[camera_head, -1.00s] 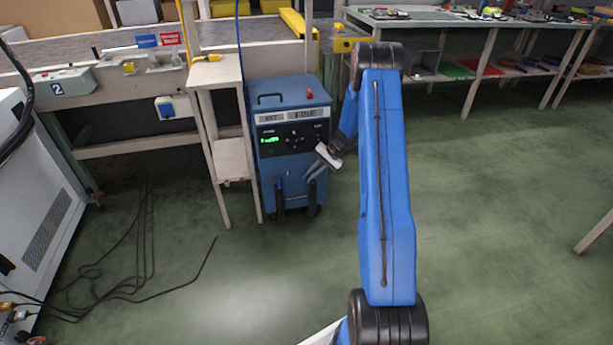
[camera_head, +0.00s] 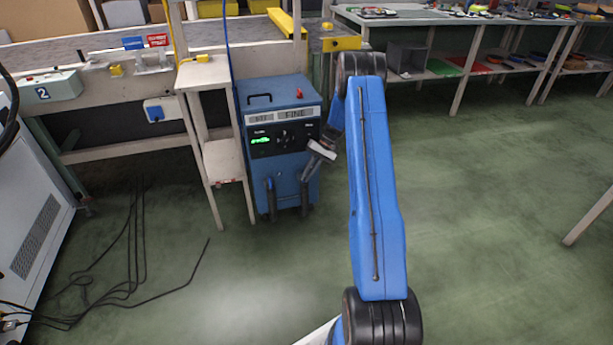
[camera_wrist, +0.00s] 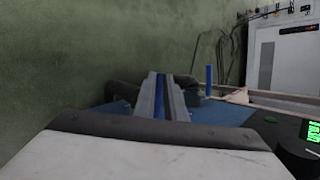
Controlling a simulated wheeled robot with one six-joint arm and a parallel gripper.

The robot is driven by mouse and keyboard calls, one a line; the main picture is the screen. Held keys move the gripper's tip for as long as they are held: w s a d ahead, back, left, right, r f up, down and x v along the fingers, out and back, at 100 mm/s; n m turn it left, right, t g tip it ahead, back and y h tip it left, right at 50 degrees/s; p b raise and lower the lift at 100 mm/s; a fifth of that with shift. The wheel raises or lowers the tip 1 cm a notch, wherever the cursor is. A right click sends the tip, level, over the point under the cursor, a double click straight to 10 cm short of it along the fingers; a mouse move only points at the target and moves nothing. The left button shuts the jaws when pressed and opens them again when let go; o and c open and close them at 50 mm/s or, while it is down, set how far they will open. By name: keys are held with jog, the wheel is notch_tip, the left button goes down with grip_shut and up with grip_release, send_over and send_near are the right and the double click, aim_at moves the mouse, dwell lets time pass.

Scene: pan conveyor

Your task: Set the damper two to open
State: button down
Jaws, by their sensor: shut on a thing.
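A blue cabinet (camera_head: 262,95) with a green-lit display (camera_head: 260,140) stands on the floor at picture centre. Two lever-like parts show low on its front, a left one (camera_head: 270,185) and a right one near my gripper. I cannot read any damper label or setting on them. My gripper (camera_head: 305,178) is at the cabinet's right front, partly hidden by its own wrist. In the wrist view my gripper (camera_wrist: 160,82) is shut on a narrow blue lever (camera_wrist: 160,92). Another blue upright lever (camera_wrist: 209,80) stands free to its right.
A narrow pale stand (camera_head: 205,73) is close on the cabinet's left. The conveyor (camera_head: 60,50) runs behind, with a box marked 2 (camera_head: 50,90). Cables (camera_head: 135,260) lie on the floor at left. A workbench (camera_head: 430,20) stands back right; the floor before it is clear.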

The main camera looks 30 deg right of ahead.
jog(key=c, duration=1.8)
grip_release()
notch_tip(320, 180, up, 10)
jog(key=shift+f, duration=0.1)
